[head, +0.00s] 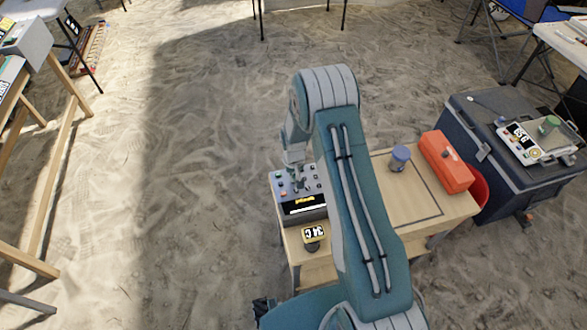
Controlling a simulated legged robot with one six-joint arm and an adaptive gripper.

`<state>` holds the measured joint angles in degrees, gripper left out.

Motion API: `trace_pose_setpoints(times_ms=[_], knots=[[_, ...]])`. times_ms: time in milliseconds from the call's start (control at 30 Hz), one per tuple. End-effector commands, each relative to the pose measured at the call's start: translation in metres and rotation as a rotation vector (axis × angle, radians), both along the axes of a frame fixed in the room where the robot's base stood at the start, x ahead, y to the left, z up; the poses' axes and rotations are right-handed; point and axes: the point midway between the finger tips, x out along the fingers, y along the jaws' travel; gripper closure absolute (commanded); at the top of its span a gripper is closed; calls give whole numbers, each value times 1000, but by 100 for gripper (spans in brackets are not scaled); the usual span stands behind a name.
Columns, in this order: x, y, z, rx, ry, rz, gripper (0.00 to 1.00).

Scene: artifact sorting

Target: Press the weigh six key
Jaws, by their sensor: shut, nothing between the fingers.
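A grey device with a sloped panel of small coloured keys (281,184) and a dark display with lit yellow marks (304,202) stands at the left end of the wooden table. My gripper (299,186) points down over the key panel. It is shut and empty, with its tips at or just above the keys; I cannot tell whether they touch. The weigh six key cannot be picked out, as the key labels are too small to read. My arm and gripper hide part of the panel.
Sand lies open to the left.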

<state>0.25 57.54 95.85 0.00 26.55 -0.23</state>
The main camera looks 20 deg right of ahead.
Motion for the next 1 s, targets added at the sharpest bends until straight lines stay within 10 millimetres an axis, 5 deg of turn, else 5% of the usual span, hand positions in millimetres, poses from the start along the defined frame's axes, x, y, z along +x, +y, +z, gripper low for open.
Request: trace_pose_setpoints(times_ms=[1000], knots=[[-3,0,-29,0,8,0,100]])
